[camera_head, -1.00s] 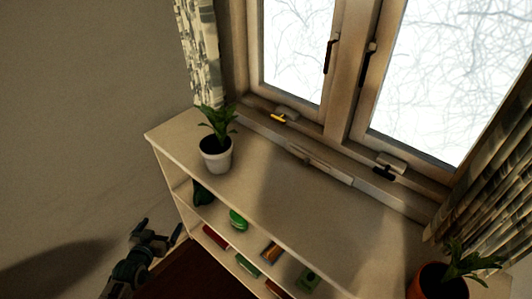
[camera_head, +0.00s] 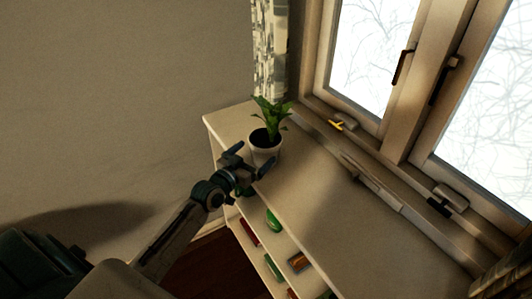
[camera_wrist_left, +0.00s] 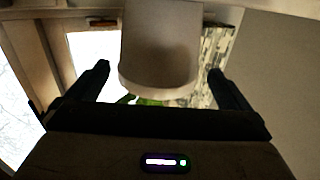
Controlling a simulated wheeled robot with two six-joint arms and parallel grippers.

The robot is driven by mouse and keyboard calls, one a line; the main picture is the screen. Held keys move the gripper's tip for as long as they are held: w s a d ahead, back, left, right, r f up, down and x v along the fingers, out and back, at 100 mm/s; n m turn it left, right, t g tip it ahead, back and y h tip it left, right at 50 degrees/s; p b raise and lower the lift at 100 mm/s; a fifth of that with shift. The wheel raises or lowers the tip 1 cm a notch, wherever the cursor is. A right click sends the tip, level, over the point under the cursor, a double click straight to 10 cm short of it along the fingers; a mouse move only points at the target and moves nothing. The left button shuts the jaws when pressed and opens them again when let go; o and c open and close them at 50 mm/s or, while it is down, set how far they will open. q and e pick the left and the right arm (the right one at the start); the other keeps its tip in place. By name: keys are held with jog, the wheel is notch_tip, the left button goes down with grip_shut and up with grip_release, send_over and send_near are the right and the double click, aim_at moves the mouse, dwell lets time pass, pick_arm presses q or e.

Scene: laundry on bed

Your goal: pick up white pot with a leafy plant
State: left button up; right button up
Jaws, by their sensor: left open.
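The white pot (camera_head: 265,150) with a green leafy plant (camera_head: 271,118) stands upright on the left end of the shelf top, near the window. My left gripper (camera_head: 252,160) is open right at the near side of the pot. In the left wrist view the pot (camera_wrist_left: 160,50) shows large, between the two spread fingers (camera_wrist_left: 158,78), with a gap on both sides. Some green leaves (camera_wrist_left: 150,102) show past the pot's rim there. I cannot tell whether the gripper's palm touches the pot. My right gripper is not in view.
The pale shelf unit (camera_head: 335,205) has a clear top right of the pot. Several items, including a green one (camera_head: 273,221), lie on its lower shelves. The window frame (camera_head: 345,150) and a patterned curtain (camera_head: 268,50) are close behind the plant.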

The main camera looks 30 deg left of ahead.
aim_at(262, 146)
pick_arm(q)
jog(key=w, duration=0.4)
jog(key=shift+w+d+r, duration=0.1)
jog(key=shift+w+d, duration=0.3)
jog(key=shift+s, duration=0.1)
jog(key=shift+c, duration=1.3)
jog(key=shift+r, duration=0.1)
jog(key=c, duration=0.9)
jog(key=shift+c, duration=0.2)
